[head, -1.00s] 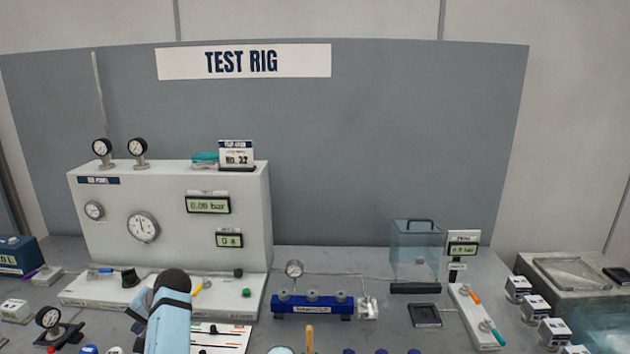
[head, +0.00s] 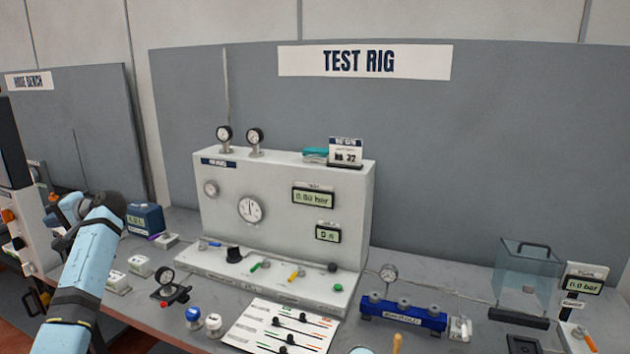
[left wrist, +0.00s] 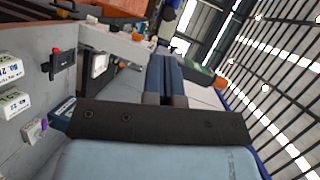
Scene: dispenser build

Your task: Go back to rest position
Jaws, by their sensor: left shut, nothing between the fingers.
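My left arm comes in from the lower left of the head view, bent upward over the left end of the bench. My left gripper (head: 66,207) points away to the left, partly hidden behind the wrist. In the left wrist view its two fingers (left wrist: 167,85) lie side by side, shut, with nothing between them. The gripper is in the air and appears apart from the bench things. My right gripper is in neither view.
The grey test rig (head: 283,215) stands on the bench. A blue box (head: 145,218), white blocks (head: 117,282) and a small gauge stand (head: 168,287) lie near my left arm. A blue manifold (head: 402,314) and a clear box (head: 528,277) are to the right.

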